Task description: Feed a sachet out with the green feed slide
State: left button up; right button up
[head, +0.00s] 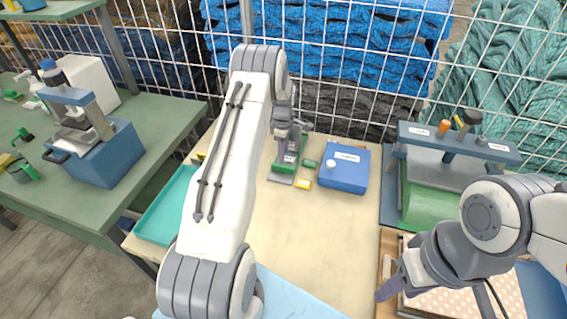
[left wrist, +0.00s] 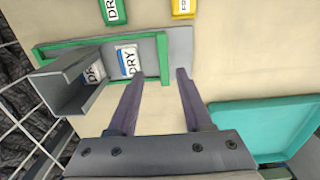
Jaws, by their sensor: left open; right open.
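The grey feeder with its green feed slide (left wrist: 163,60) lies ahead of my left gripper (left wrist: 156,76) in the left wrist view. A white and blue sachet marked DRY (left wrist: 127,60) lies inside the green frame, and another sachet (left wrist: 93,72) shows in the grey channel (left wrist: 62,92). My left gripper is open and empty, with the slide's end bar between its fingertips in the picture; I cannot tell if they touch. In the head view the feeder (head: 282,178) is partly hidden by my left arm. My right gripper (head: 388,284) is open at the lower right.
A teal tray (head: 163,222) lies at the left. Wire mesh closes off the back.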

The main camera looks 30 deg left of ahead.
pick_arm(q)
notch_tip(320, 180, up, 5)
jog(key=shift+r+b, duration=0.1)
jog(key=shift+b, duration=0.45)
jog(key=shift+d, duration=0.1)
jog(key=s+d+r+m, duration=0.2)
jog(key=d+r+m, duration=0.45)
jog(key=d, duration=0.75)
jog(key=s+d+r+m, duration=0.7)
jog(key=s+d+m, duration=0.2)
jog(key=s+d, duration=0.4)
jog(key=s+d+m, duration=0.2)
jog(key=s+m, duration=0.4)
jog(key=s, duration=0.4)
jog(key=s+d+r+m+h, duration=0.1)
jog(key=s+d+m, duration=0.2)
jog(key=s+m, duration=0.4)
jog(key=s, duration=0.4)
jog(key=shift+d+b, duration=0.25)
jog(key=shift+b, duration=0.1)
